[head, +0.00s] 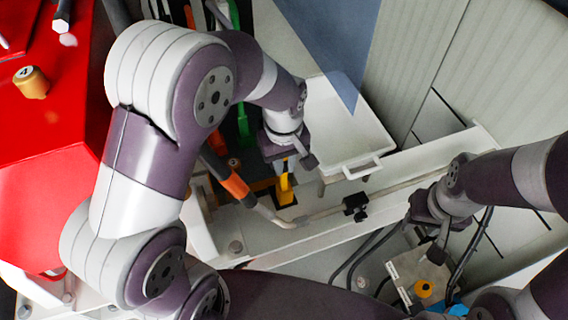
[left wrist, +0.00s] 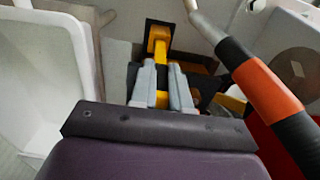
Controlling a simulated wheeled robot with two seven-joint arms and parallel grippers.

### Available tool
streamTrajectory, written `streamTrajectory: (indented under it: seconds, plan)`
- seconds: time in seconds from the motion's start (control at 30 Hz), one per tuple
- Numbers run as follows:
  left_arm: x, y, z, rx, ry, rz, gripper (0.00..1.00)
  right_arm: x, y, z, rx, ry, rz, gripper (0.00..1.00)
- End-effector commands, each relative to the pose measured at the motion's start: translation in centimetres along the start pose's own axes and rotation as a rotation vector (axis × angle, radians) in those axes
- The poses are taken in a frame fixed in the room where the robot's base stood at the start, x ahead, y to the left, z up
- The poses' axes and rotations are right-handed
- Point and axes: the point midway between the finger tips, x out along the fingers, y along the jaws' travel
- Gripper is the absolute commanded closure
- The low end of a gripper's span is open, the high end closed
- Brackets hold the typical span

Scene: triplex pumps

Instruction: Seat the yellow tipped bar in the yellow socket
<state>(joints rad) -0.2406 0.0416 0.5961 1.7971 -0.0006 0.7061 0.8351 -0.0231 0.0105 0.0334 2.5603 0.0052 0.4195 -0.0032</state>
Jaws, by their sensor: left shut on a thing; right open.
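My left gripper (head: 288,160) points down over the yellow tipped bar (head: 285,186). In the left wrist view, its grey fingers (left wrist: 161,88) are shut on the bar, with yellow (left wrist: 161,99) showing between them. A yellow end (left wrist: 159,42) reaches beyond the fingertips over a dark, square-edged spot. In the head view, a dark square with yellow edging (head: 263,185) lies right by the bar's lower end and looks like the yellow socket. I cannot tell whether the tip is inside it. My right gripper (head: 432,232) is open and empty at the right.
A white tray (head: 345,125) stands right of my left gripper. An orange and black handled tool (head: 236,186) lies close on its left; it also shows in the left wrist view (left wrist: 265,90). A red housing (head: 60,140) fills the left.

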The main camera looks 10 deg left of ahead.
Motion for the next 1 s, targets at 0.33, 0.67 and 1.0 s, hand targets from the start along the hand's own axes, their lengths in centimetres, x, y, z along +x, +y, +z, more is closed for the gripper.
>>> streamTrajectory:
  seconds: [0.33, 0.67, 1.0]
  plan:
    - [2.2, 0.0, 0.1, 0.000, 0.000, 0.000, 1.00, -0.9, 0.0, -0.1, 0.000, 0.000, 0.000, 0.57]
    - [2.2, 0.0, 0.1, 0.000, 0.000, 0.000, 0.59, -0.9, 0.0, -0.1, 0.000, 0.000, 0.000, 0.57]
    - [-3.8, 0.1, 0.0, 0.000, 0.005, 0.005, 0.59, 0.7, 0.0, 0.1, 0.000, 0.000, 0.000, 0.57]
